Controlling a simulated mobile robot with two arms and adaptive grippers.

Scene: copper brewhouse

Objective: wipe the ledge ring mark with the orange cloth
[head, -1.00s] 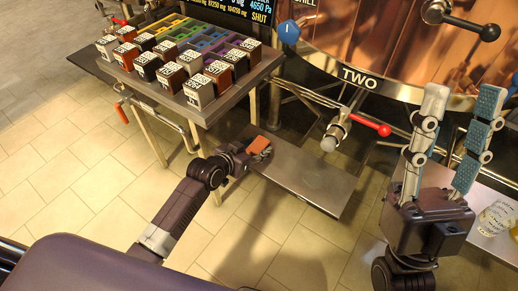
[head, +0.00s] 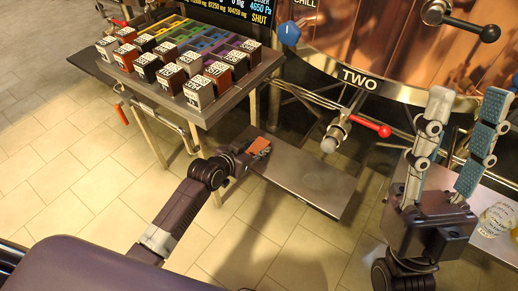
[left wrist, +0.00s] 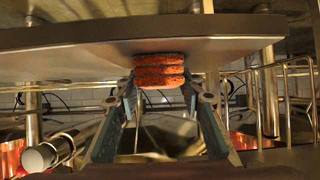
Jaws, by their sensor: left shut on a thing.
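The orange cloth (head: 259,146), a folded pad, is in my left gripper (head: 249,152), at the left end of the steel ledge (head: 290,182). In the left wrist view the cloth (left wrist: 160,70) sits between the two fingers, against the ledge's edge (left wrist: 70,50); I cannot tell how firmly it touches. A faint roundish mark (head: 316,181) shows on the ledge, to the right of the cloth. My right gripper (head: 467,92) is open and empty, fingers upward, at the right.
A stand (head: 215,108) with several labelled blocks is behind and left of the ledge. A red-handled valve (head: 370,125) and the copper vessel (head: 395,50) are behind it. A patterned cup (head: 497,218) stands at the far right. The ledge right of the cloth is clear.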

